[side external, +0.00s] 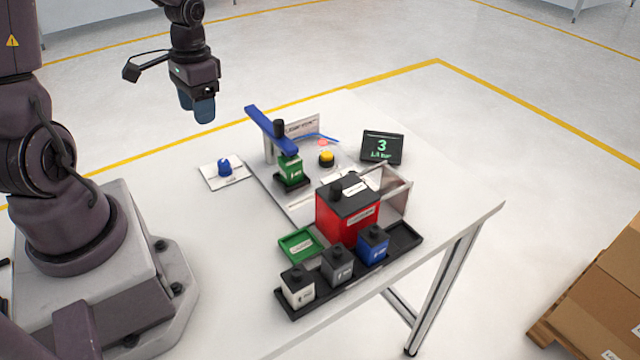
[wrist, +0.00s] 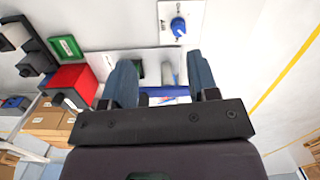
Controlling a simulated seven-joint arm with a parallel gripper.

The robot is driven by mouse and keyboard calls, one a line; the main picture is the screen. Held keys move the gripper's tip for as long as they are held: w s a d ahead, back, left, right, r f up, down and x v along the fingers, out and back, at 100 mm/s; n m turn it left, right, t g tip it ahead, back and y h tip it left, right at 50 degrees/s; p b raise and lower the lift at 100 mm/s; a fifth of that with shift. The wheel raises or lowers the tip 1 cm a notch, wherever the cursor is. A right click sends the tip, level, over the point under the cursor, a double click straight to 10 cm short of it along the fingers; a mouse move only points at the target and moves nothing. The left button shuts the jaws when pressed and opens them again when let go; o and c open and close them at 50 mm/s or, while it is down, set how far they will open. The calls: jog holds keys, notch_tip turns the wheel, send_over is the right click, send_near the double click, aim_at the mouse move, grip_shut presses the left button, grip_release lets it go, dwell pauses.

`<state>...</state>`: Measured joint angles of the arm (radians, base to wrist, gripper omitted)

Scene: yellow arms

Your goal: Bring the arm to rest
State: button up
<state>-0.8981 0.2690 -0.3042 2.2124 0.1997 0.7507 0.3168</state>
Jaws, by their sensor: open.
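My gripper (side external: 199,106) hangs in the air above the far left part of the white table, with its blue fingers pointing down. In the wrist view my gripper (wrist: 160,85) has its two fingers apart with nothing held between them. It is clear of the objects on the table. A blue knob on a white plate (side external: 224,169) lies below it and to the right in the side view. The plate with the blue knob also shows at the top of the wrist view (wrist: 178,25).
A station with a blue bar (side external: 270,130) holds a green block (side external: 290,171). Near it are a yellow button (side external: 326,158) and a display reading 3 (side external: 382,146). A red box (side external: 347,215), a green tray (side external: 300,244) and a black rack (side external: 409,237) with several blocks stand in front.

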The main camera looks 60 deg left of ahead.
jog(key=s+d+r+t, duration=0.2)
jog(key=d+r+t, duration=0.1)
jog(key=d+r, duration=0.5)
jog(key=s+d+r+m+t, duration=0.1)
jog(key=s+d+r+t, duration=0.1)
jog(key=d+r, duration=0.6)
jog(key=shift+d+r+m+t, duration=0.3)
jog(key=shift+d+t, duration=0.5)
jog(key=shift+d, duration=0.3)
